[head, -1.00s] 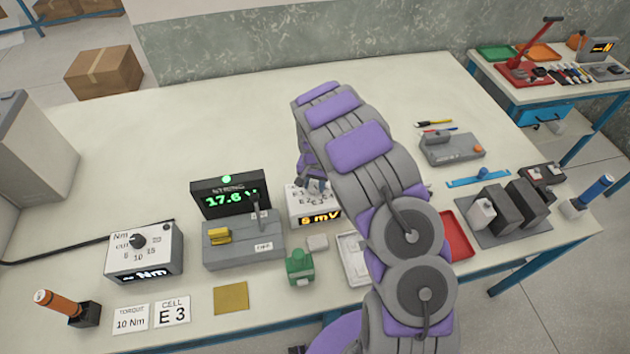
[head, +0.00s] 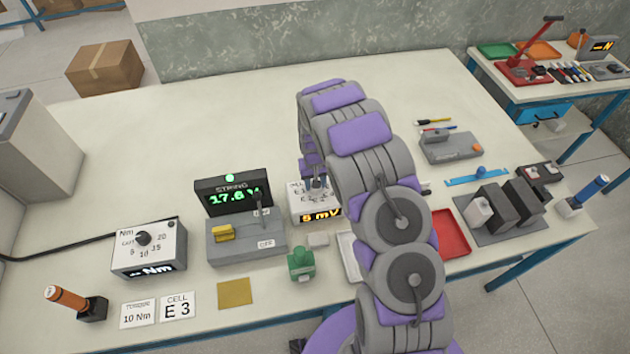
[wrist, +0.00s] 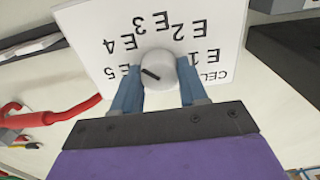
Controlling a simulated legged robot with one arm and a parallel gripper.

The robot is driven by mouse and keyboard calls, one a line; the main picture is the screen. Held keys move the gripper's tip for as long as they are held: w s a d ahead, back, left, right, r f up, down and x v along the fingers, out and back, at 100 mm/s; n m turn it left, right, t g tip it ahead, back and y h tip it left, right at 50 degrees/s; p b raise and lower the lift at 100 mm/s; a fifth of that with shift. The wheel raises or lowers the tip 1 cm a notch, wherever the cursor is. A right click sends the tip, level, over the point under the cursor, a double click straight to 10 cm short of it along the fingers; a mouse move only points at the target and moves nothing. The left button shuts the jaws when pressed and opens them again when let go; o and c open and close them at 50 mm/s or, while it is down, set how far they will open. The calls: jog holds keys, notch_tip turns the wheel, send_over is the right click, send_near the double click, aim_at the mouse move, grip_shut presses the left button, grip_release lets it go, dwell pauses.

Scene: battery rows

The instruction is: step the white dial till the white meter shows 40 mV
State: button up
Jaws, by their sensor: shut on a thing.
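The white meter (head: 301,209) stands on the bench beside the black STRING display, partly hidden behind my arm. Its orange readout (head: 321,215) appears to show 5 mV. In the wrist view its white face (wrist: 205,30) is upside down, with CELL and E1 to E5 around the white dial (wrist: 165,65). The dial's black mark points to the left of the picture, toward the E4 and E5 side; I cannot tell exactly which label. My gripper (wrist: 160,78) has its blue fingers on both sides of the dial, shut on it. In the head view my gripper (head: 316,184) is over the meter's top.
A STRING display (head: 233,195) reads about 17.6 V behind a grey switch box (head: 245,250). A card (head: 178,306) reads CELL E 3. A green object (head: 301,264) and a red tray (head: 452,236) lie near. The bench behind the meter is clear.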

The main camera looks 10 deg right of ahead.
jog(key=shift+s+f, duration=0.2)
jog(key=shift+s, duration=0.1)
jog(key=o, duration=1.1)
jog(key=shift+w+r, duration=0.1)
jog(key=shift+c, duration=0.2)
jog(key=shift+r, duration=0.1)
notch_tip(320, 180, up, 17)
jog(key=p, duration=0.1)
jog(key=shift+w+a, duration=0.1)
